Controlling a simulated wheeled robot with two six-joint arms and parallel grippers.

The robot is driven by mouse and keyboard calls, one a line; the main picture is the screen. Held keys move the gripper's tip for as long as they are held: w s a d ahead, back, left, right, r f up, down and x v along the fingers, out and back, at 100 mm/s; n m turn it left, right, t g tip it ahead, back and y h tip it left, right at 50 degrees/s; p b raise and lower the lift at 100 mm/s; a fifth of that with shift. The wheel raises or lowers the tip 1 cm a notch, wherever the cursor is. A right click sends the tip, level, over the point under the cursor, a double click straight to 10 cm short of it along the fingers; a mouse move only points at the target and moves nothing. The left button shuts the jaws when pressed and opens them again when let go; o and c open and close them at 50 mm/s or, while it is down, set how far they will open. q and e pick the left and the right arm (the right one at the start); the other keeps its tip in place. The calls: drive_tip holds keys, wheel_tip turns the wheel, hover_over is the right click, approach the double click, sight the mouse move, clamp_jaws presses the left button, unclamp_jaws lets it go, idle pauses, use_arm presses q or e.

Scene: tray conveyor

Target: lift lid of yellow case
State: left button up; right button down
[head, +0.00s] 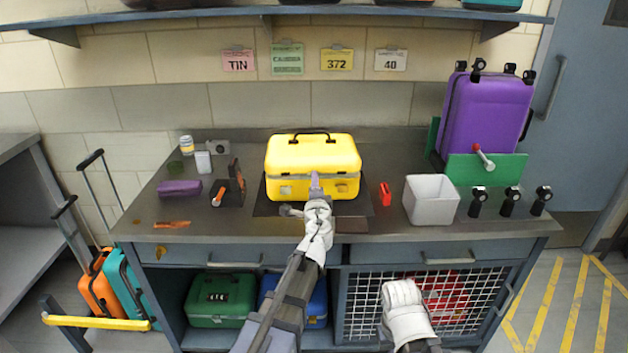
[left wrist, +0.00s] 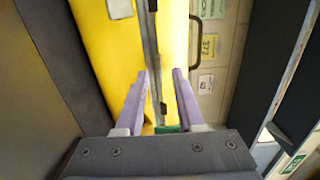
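The yellow case (head: 312,155) stands upright on a dark mat (head: 366,205) in the middle of the bench. Its lid is shut, with a black handle (head: 300,134) on top and light clasps on the front. In the left wrist view the yellow case (left wrist: 175,45) fills the middle, with its dark seam strip running between my fingers. My left gripper (head: 315,178) is in front of the case near the seam. Its pale purple fingers (left wrist: 160,72) are apart, with nothing held. My right arm's white cuff (head: 403,305) is low in front of the bench; its fingers are hidden.
A white bin (head: 431,200), a red object (head: 385,194) and several black clamps stand right of the case. A purple case (head: 484,115) is in a green holder (head: 486,168) behind. Small items lie at the left. A shelf (head: 270,14) runs above.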

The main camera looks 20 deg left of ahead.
use_arm(q)
drive_tip(key=shift+x, duration=1.2)
clamp_jaws()
idle(0.5)
